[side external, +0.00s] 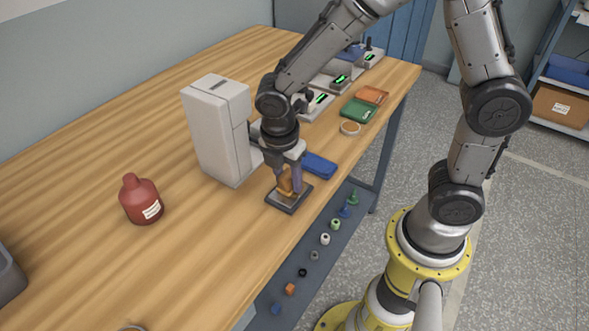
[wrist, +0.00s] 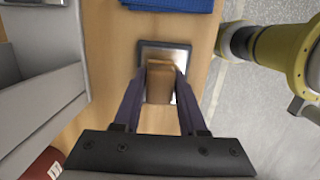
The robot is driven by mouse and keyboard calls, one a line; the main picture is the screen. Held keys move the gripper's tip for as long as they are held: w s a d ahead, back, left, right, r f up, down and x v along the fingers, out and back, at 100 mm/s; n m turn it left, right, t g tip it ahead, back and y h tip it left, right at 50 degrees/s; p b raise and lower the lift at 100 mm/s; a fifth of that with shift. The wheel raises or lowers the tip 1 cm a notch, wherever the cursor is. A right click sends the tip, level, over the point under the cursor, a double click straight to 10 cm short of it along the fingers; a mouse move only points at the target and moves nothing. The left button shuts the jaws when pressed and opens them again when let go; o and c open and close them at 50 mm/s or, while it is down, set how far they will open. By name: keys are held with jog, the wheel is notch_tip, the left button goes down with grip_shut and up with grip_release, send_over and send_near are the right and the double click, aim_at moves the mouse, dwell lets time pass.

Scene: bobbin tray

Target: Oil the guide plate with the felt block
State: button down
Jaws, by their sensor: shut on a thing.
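My gripper (side external: 290,181) is shut on the felt block (side external: 285,183), a tan-orange block, over the guide plate (side external: 289,206). The guide plate is a dark-framed square with a shiny metal face, lying on the wooden table near its front edge. In the wrist view the felt block (wrist: 160,86) sits between the two purple-grey fingers, and the guide plate (wrist: 180,52) shows behind and around it. The block's lower end is over the plate; I cannot tell for sure whether it touches.
A tall white box (side external: 212,130) stands just left of my gripper. A blue cloth (side external: 320,165) lies behind the plate. A red bottle (side external: 141,199) stands at left. Green (side external: 357,110) and orange (side external: 371,95) pieces lie farther back. Several bobbins sit on a grey tray (side external: 262,297) along the front.

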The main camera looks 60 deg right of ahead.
aim_at(280, 205)
jog(key=shift+a, duration=2.4)
jog(key=shift+d, duration=4.6)
jog(key=shift+s, duration=0.4)
jog(key=shift+a, duration=4.65)
jog(key=shift+d, duration=4.7)
notch_tip(280, 205, up, 8)
jog(key=shift+a, duration=0.15)
